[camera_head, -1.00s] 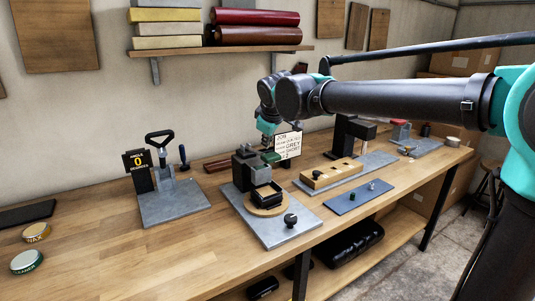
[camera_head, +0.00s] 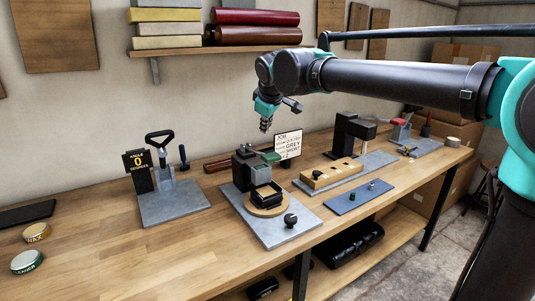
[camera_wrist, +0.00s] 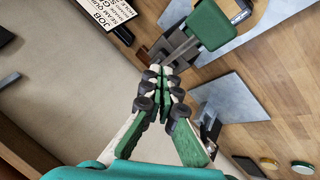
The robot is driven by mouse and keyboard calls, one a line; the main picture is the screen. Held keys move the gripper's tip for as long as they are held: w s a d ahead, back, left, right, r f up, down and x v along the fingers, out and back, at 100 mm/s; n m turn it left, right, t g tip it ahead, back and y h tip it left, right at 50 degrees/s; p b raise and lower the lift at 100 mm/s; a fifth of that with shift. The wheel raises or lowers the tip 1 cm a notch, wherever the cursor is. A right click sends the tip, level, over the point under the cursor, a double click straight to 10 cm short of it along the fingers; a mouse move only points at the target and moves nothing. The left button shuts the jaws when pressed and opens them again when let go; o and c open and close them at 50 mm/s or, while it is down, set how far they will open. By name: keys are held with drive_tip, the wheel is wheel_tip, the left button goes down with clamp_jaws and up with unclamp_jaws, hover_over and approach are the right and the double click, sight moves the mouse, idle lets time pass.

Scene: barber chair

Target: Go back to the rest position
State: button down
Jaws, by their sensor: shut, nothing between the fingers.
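My gripper (camera_head: 265,123) hangs in the air above the workbench (camera_head: 120,262), fingers pointing down, left of and above the job card (camera_head: 288,145). In the wrist view the fingers (camera_wrist: 160,72) are shut together with nothing between them. Below it stands a black clamp-like device (camera_head: 247,165) with a green-topped part (camera_head: 270,157) and a round wooden base on a grey plate. The green part also shows in the wrist view (camera_wrist: 212,24), just beyond the fingertips. The gripper touches nothing that I can see.
A lever press (camera_head: 165,172) with an angle sign stands to the left. A wooden block with holes (camera_head: 330,174) and a blue plate (camera_head: 357,197) lie to the right. A shelf (camera_head: 190,53) with rolls is on the wall. Two round tins lie at front left.

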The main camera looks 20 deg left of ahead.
idle(0.4)
drive_tip(key=d+f+m+h, duration=0.1)
drive_tip(key=d+f+m, duration=0.1)
drive_tip(key=d+f, duration=0.5)
drive_tip(key=d+f+m+g, duration=0.1)
drive_tip(key=d+f+m, duration=0.25)
drive_tip(key=d, duration=0.65)
drive_tip(key=d+f+m+h, duration=0.1)
drive_tip(key=d+f+m, duration=0.1)
drive_tip(key=d+f, duration=0.55)
drive_tip(key=s+d+f+m, duration=0.4)
drive_tip(key=s+d+f, duration=0.4)
drive_tip(key=s+d, duration=0.1)
drive_tip(key=s+d+f+m+g+h, duration=0.1)
drive_tip(key=s+d+f+m, duration=0.3)
drive_tip(key=s+d+f, duration=0.4)
drive_tip(key=s+d, duration=0.1)
drive_tip(key=d, duration=0.3)
drive_tip(key=shift+s, duration=0.15)
drive_tip(key=shift+r, duration=0.1)
